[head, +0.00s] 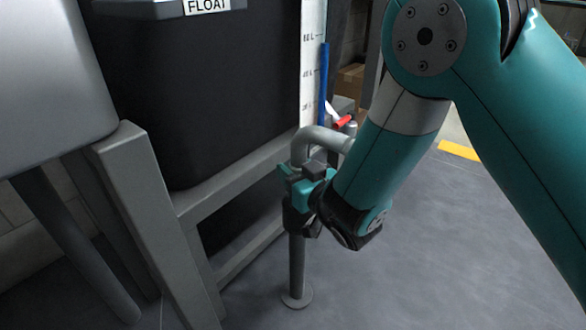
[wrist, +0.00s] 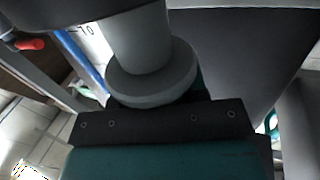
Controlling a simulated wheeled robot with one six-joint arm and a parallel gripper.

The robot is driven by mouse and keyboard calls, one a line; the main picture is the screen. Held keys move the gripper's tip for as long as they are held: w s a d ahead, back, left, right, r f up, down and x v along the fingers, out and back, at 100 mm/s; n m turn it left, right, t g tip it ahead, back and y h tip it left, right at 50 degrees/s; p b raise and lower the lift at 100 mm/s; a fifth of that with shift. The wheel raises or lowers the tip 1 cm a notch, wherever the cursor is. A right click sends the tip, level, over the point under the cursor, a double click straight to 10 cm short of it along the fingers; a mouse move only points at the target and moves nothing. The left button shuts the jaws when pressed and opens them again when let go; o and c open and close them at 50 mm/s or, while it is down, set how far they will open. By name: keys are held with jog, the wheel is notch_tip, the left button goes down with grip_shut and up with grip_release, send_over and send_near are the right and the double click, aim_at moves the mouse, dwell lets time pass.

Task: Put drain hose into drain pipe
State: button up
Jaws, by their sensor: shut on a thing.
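The drain hose (head: 312,134) is a grey bent tube in the head view, curving over and down to my gripper (head: 306,182). My gripper is shut on its lower end. In the wrist view the hose (wrist: 138,42) shows as a grey cylinder with a wide collar (wrist: 152,78) just above my gripper's dark jaw edge. The drain pipe (head: 297,258) is a thin upright grey pipe on a round floor flange, directly below my gripper in the head view. Its top is hidden behind the gripper, so I cannot tell whether the hose end is inside it.
A black tank (head: 225,85) labelled FLOAT sits on a grey frame (head: 150,190) at the left. A blue tube (head: 324,85) runs beside its white scale. A red valve handle (head: 342,121) is close behind the hose. The floor (head: 430,260) at the right is clear.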

jog(key=shift+f+b, duration=1.55)
jog(key=shift+f, duration=0.25)
jog(key=o, duration=1.1)
jog(key=shift+o, duration=0.2)
jog(key=shift+s, duration=0.1)
